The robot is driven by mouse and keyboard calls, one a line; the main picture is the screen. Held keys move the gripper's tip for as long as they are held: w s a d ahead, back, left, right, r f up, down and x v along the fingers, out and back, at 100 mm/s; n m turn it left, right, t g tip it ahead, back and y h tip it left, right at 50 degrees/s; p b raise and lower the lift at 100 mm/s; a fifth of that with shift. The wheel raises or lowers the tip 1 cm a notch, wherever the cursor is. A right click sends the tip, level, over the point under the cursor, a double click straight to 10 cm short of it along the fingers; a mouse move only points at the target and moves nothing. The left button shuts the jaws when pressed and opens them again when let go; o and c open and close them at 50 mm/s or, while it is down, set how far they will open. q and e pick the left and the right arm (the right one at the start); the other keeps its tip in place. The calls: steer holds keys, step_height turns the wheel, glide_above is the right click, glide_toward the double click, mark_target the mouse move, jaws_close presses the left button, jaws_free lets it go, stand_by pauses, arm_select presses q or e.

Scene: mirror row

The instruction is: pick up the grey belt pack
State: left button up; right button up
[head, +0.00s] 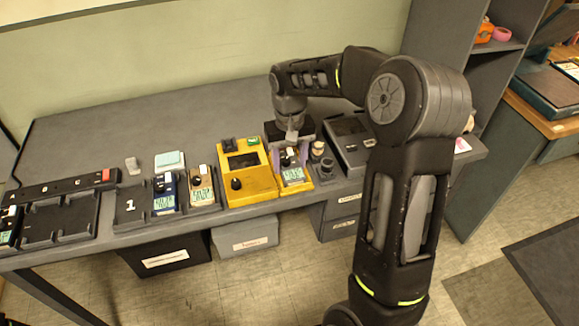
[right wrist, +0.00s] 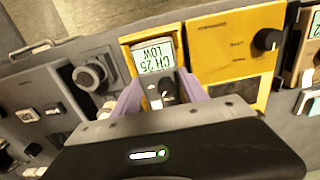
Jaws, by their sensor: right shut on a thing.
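The grey belt pack (head: 292,174) stands in a yellow-edged slot at the right side of the yellow unit. In the right wrist view the grey belt pack (right wrist: 155,62) shows a screen reading "CH 25 LOW" and a dark knob. My right gripper (head: 289,160) comes down over it from behind, and its purple fingers lie on either side of the pack. The gripper (right wrist: 160,95) is shut on the pack, which still sits in the slot. My left gripper is in neither view.
The yellow unit (head: 247,182) stands directly left of the pack. Small knobs (head: 318,150) and a dark device (head: 350,143) stand close on the right. The rear desk top is mostly clear.

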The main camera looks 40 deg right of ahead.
steer(key=c, duration=0.6)
steer(key=shift+r, duration=0.1)
step_height(320, 180, up, 10)
steer(key=shift+f, duration=0.1)
stand_by(0.8)
